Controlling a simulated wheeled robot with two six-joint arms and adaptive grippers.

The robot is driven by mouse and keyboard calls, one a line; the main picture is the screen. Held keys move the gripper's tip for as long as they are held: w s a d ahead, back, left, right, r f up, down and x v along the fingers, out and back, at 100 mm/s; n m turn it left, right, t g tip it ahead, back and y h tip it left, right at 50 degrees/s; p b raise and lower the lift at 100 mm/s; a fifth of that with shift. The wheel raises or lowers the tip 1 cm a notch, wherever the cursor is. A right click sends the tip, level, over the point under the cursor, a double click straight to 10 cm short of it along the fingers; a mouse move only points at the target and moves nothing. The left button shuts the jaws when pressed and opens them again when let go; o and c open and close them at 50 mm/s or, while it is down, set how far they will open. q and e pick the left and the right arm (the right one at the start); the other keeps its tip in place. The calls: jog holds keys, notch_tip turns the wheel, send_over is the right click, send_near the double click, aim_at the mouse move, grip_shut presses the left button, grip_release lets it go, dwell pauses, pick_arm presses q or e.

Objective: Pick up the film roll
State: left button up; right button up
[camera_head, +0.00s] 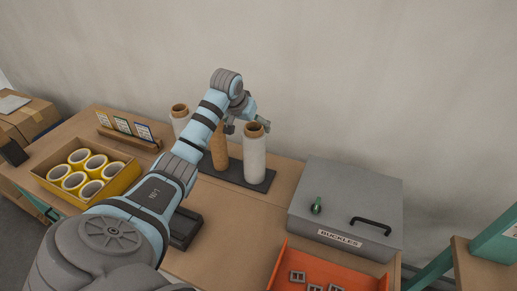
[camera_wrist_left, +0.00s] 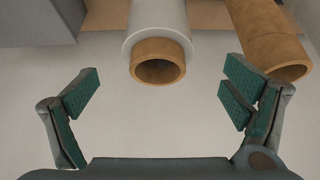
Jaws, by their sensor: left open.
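A white film roll (camera_head: 254,158) with a brown cardboard core stands upright on a dark base plate (camera_head: 207,168) at the back of the table. In the left wrist view the white roll (camera_wrist_left: 157,22) lies between and beyond my two fingers, its open core end facing the camera. My left gripper (camera_head: 247,114) is above and just behind the rolls in the head view. It is open and empty; its green-padded fingers (camera_wrist_left: 158,90) are spread wide on both sides of the roll, apart from it. My right gripper is not in view.
A brown roll (camera_head: 219,151) and another white roll (camera_head: 180,122) stand beside it, partly hidden by my left arm. A grey lidded box marked BUCKLES (camera_head: 331,186) and an orange tray (camera_head: 281,274) are right. A yellow box of tape rolls (camera_head: 125,181) is left.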

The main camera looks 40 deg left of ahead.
aim_at(254, 153)
pick_arm(q)
jog(key=f, duration=0.2)
jog(key=shift+w+a+f, duration=0.15)
jog(key=shift+a+f, duration=0.15)
jog(key=shift+a, duration=0.1)
jog(key=w+f, duration=0.2)
jog(key=w+f+b, duration=0.1)
jog(key=w+f, duration=0.1)
jog(key=shift+w+a+f, duration=0.2)
jog(key=shift+w+f, duration=0.05)
jog(key=shift+f, duration=0.05)
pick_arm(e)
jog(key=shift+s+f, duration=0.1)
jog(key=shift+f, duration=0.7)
pick_arm(q)
jog(key=shift+c, duration=1)
jog(key=c, duration=1.6)
jog(key=shift+c, duration=1.3)
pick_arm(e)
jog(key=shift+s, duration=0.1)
pick_arm(q)
jog(key=shift+r, duration=0.1)
